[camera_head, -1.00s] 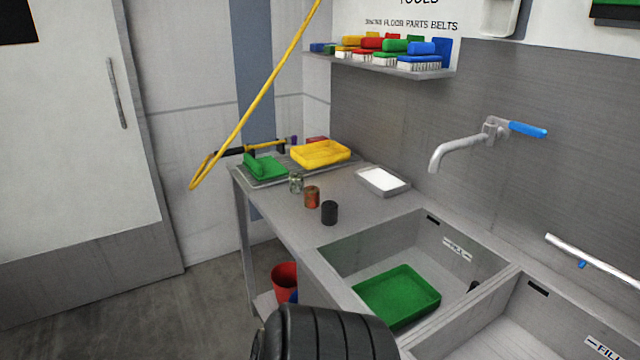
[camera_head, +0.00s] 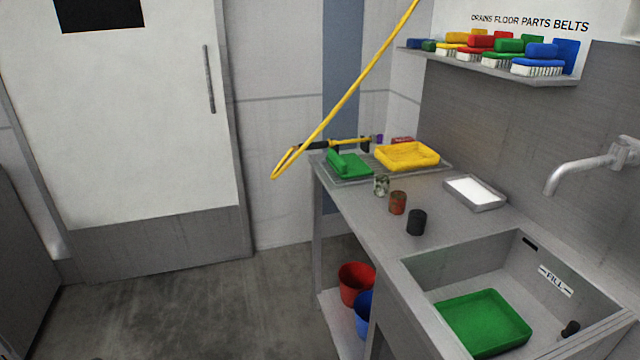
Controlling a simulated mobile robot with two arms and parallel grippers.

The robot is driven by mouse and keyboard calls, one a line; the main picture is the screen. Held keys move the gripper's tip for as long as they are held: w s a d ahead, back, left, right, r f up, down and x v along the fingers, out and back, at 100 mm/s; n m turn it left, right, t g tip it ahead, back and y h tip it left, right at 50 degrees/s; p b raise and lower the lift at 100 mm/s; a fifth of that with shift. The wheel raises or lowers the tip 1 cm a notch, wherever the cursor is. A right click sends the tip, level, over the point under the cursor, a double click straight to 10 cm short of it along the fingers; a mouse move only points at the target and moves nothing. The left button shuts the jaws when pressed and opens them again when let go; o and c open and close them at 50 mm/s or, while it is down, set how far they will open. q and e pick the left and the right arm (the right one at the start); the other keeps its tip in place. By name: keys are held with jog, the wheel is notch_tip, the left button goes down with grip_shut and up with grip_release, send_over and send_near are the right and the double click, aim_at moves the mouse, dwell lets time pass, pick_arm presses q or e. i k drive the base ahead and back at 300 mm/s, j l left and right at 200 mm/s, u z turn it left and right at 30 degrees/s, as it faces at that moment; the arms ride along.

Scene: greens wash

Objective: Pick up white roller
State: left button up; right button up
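Three short cylinders stand upright in a row on the steel counter (camera_head: 345,185). The farthest is a mottled grey-white and green cylinder (camera_head: 381,185). Beside it is a rusty brown cylinder (camera_head: 398,203), and nearest is a black cylinder (camera_head: 416,222). No cylinder in view is plainly white, so I cannot tell which is the white roller. Neither of my grippers is in view.
A green tray (camera_head: 357,166) and yellow tray (camera_head: 407,156) lie on a rack behind. A shallow tray with a white inside (camera_head: 476,193) sits right of the cylinders. A sink (camera_head: 480,280) holds another green tray (camera_head: 484,321). A yellow hose (camera_head: 345,97) hangs over the counter's far end.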

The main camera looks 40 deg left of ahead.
aim_at(382, 182)
jog(key=u, duration=0.8)
jog(key=z, duration=1.95)
jog(key=u, duration=1.95)
jog(key=i+j+z, duration=0.1)
jog(key=z, duration=0.25)
jog(key=j+z, duration=0.1)
jog(key=z, duration=0.3)
jog(key=i+j+z, duration=0.1)
jog(key=z, duration=0.25)
jog(key=i+j+z, duration=0.15)
jog(key=j+z, duration=0.25)
jog(key=j, duration=0.6)
jog(key=j+z, duration=0.4)
jog(key=j, duration=0.55)
